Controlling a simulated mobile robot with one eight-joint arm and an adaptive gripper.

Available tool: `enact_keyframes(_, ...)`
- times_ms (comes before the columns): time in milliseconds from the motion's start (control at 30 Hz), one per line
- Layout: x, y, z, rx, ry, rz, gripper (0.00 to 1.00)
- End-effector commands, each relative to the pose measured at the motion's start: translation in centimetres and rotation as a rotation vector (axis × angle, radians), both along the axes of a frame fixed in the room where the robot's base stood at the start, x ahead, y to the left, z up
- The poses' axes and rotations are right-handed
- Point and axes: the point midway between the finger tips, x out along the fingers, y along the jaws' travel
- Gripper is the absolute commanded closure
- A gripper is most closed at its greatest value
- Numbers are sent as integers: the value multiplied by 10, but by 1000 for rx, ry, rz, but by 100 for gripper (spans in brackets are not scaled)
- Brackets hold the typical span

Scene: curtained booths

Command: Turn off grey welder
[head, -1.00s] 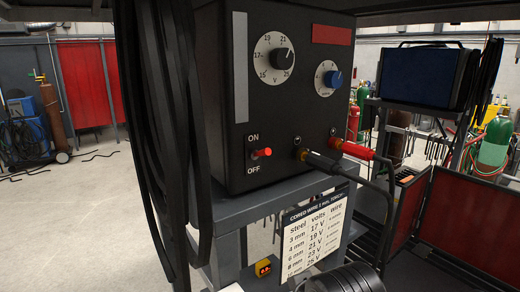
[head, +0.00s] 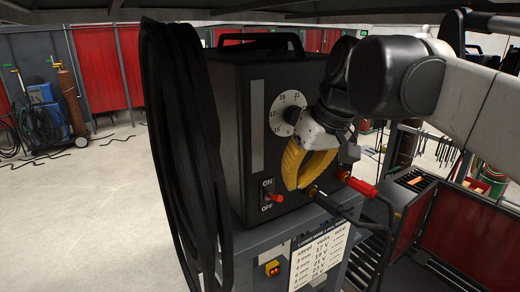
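The dark grey welder (head: 240,105) stands on a grey cart, with its front panel facing me at an angle. Its red-tipped switch lever (head: 277,198) is at the lower left of the panel, between the ON and OFF labels. I cannot tell for sure which way the lever is set. My gripper (head: 298,187), with yellow fingers, hangs in front of the panel, right of the switch and apart from it in the picture. It covers part of the voltage dial (head: 287,114) and hides the blue knob. I cannot make out a gap between its fingertips.
Black cables (head: 180,130) hang in a thick bundle left of the welder. Red (head: 360,186) and black (head: 330,204) cable plugs stick out right of the gripper. A voltage chart (head: 320,255) and a yellow-and-red switch (head: 272,268) sit below. Open floor lies to the left.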

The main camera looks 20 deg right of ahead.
Motion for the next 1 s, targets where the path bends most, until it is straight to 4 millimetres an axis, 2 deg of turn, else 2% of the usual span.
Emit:
enact_keyframes(33,5,-4,26,10,9,8,100)
enact_keyframes(100,9,-6,43,22,20,22,100)
enact_keyframes(200,13,-8,57,35,28,34,100)
enact_keyframes(300,14,-9,61,38,31,41,100)
enact_keyframes(733,16,-7,54,39,31,42,100)
enact_keyframes(1000,30,4,13,39,30,42,100)
